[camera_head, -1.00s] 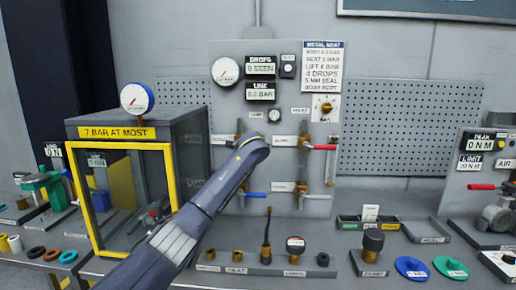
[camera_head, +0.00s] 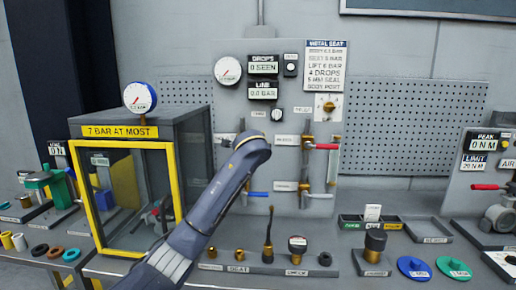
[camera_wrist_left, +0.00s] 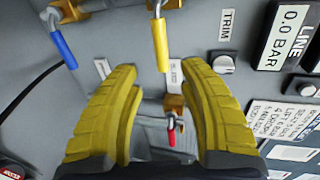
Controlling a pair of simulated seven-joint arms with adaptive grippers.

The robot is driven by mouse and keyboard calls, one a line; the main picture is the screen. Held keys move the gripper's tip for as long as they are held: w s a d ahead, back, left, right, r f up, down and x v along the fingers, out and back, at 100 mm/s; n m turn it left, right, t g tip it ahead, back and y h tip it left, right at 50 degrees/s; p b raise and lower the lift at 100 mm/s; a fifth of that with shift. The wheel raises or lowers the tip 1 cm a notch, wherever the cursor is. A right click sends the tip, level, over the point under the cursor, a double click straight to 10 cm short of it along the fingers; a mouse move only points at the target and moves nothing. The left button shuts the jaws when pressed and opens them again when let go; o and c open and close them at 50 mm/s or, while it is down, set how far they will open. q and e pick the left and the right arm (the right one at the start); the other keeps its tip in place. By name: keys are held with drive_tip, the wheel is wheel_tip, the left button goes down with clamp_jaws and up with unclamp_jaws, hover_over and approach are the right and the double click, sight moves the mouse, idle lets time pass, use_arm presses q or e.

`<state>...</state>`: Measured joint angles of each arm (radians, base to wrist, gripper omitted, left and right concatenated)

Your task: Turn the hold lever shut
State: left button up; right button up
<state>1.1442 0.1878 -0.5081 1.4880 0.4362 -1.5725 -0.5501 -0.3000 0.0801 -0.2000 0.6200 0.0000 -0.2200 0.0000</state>
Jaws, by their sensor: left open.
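My left gripper (camera_wrist_left: 160,80) is open in the left wrist view, with its two yellow fingers spread apart and nothing gripped. The end of a yellow lever (camera_wrist_left: 160,42) lies between the fingertips. I cannot tell how deep it sits between them. A label beside it is too blurred to read, so I cannot tell which lever is the hold lever. A red lever (camera_wrist_left: 171,136) shows between the fingers, and a blue lever (camera_wrist_left: 62,48) at the upper left. In the head view the red lever (camera_head: 326,146) and blue lever (camera_head: 257,194) show; my left arm hides the gripper.
The valve panel (camera_head: 290,110) carries a gauge (camera_head: 228,70) and a line display (camera_head: 263,90) reading 0.0 bar. A trim knob (camera_wrist_left: 223,64) is near the right finger. A yellow-framed cabinet (camera_head: 126,148) stands left; small parts lie in front.

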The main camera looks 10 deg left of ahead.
use_arm(q)
drive_tip(key=shift+v, duration=1.4)
